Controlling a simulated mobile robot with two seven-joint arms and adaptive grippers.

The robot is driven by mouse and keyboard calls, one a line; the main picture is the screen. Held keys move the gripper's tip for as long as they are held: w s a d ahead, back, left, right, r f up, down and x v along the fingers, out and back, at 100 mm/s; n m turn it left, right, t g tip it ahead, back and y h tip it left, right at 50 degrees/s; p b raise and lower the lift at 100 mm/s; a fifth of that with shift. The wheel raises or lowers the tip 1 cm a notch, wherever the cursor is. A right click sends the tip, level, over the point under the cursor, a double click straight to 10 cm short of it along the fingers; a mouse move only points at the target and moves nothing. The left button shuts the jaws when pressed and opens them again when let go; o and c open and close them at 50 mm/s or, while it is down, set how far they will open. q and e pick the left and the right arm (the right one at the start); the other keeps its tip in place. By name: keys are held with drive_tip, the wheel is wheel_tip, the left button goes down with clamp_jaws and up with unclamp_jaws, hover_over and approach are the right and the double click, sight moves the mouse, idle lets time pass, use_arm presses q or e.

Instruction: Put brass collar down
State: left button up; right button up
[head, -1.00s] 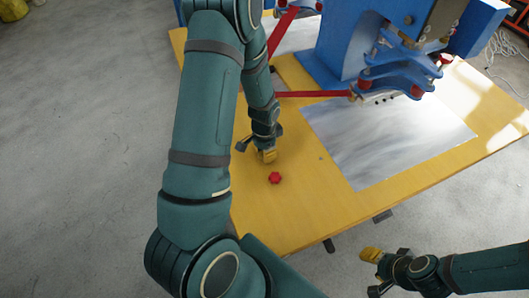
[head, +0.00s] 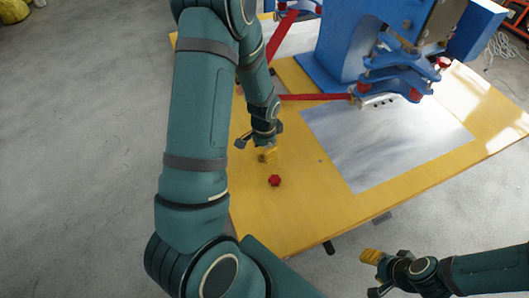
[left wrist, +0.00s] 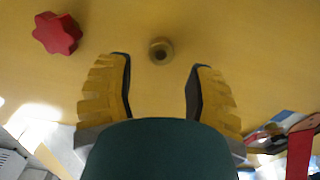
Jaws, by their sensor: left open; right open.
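The brass collar (left wrist: 161,51) is a small ring with a dark hole, on the yellow table top in the left wrist view. It lies just past and between the fingertips of my left gripper (left wrist: 160,66), with clear gaps on both sides. My left gripper is open and holds nothing. In the head view my left gripper (head: 267,154) points down at the table, and I cannot clearly pick out the collar there. My right gripper (head: 371,256) is open and empty, off the table's front edge over the floor.
A red star-shaped knob (head: 274,181) lies on the yellow table (head: 290,225) near the left gripper; it also shows in the left wrist view (left wrist: 57,33). A grey metal sheet (head: 385,150) and a blue machine (head: 345,50) with red bars stand to the right and behind.

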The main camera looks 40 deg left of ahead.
use_arm(q)
wheel_tip(320, 180, up, 9)
drive_tip(key=p, duration=0.2)
drive_tip(key=shift+r, duration=0.2)
idle(0.4)
